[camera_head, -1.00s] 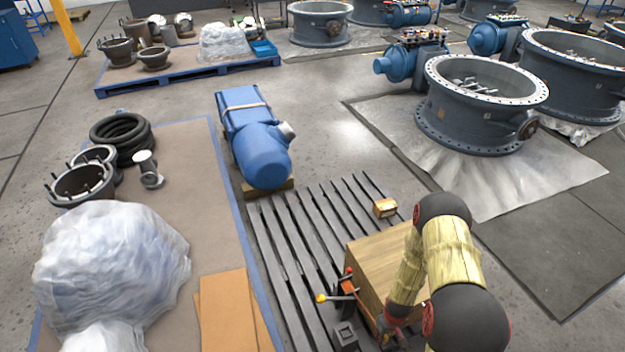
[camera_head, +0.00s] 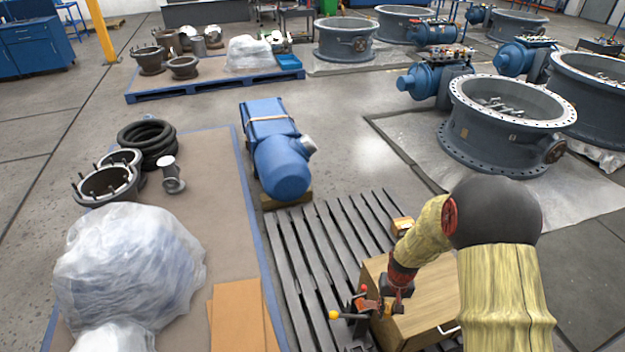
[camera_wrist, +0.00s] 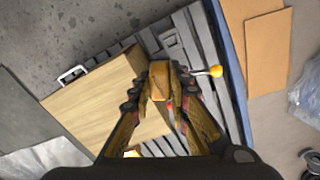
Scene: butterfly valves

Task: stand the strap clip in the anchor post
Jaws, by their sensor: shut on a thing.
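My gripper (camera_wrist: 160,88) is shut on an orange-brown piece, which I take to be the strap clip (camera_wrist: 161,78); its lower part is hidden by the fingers. In the head view my gripper (camera_head: 386,303) is beside the left edge of a wooden case, above the slatted pallet. A dark grey square fitting (camera_wrist: 168,43), perhaps the anchor post, shows beyond the fingertips in the wrist view. I cannot tell whether the clip touches it. A lever with a yellow knob (camera_head: 334,314) is left of the gripper; the knob also shows in the wrist view (camera_wrist: 215,71).
The wooden case (camera_head: 425,305) with a metal handle stands on the dark slatted pallet (camera_head: 318,250). A small wooden box (camera_head: 402,226) is behind it. A blue motor (camera_head: 280,165) stands beyond. Brown boards (camera_head: 237,318) and a plastic-wrapped heap (camera_head: 128,262) lie left.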

